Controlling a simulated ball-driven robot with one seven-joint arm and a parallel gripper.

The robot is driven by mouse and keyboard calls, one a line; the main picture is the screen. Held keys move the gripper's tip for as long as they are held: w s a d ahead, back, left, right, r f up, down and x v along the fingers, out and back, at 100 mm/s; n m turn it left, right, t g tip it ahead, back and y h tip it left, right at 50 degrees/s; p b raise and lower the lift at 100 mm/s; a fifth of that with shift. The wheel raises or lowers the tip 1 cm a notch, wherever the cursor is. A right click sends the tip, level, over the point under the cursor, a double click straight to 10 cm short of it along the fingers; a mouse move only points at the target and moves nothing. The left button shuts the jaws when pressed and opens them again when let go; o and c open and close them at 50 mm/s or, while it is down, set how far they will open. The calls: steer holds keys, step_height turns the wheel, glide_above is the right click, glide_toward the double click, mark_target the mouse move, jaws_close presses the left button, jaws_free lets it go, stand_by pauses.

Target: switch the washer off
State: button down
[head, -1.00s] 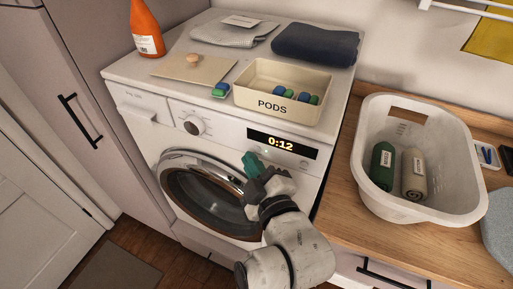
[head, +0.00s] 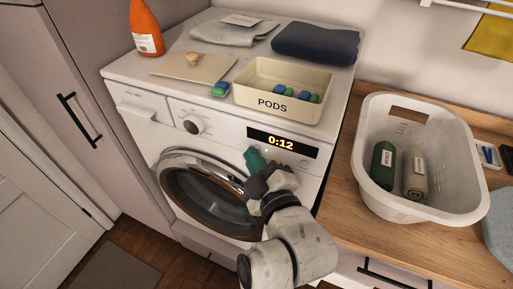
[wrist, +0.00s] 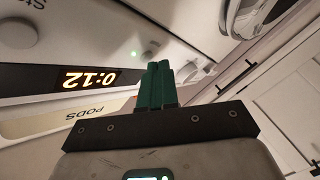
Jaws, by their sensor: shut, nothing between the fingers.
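The white washer (head: 222,140) stands in the middle of the head view, its round door shut. Its display (head: 283,142) is lit and reads 0:12; it also shows upside down in the wrist view (wrist: 90,78). A round dial (head: 194,125) is left on the panel. In the wrist view a round button (wrist: 22,32) sits beside partly cut-off lettering, and a small green light (wrist: 133,54) glows near my fingertips. My gripper (head: 250,155) is shut and empty, its green fingers at the washer front just below and left of the display. Whether they touch it, I cannot tell.
On the washer top are a PODS bin (head: 285,88), a loose pod (head: 220,89), a board (head: 195,70), an orange bottle (head: 146,28) and folded cloths (head: 315,44). A white basket (head: 425,205) with two rolled items stands on the wooden counter (head: 350,210) at right.

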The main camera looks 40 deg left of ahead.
steer(key=shift+w, duration=0.2)
stand_by(0.5)
steer(key=shift+s, duration=0.1)
steer(key=shift+s+d, duration=0.1)
steer(key=shift+s, duration=0.45)
steer(key=s+d+p, duration=0.1)
steer(key=s, duration=0.5)
steer(key=shift+d, duration=0.2)
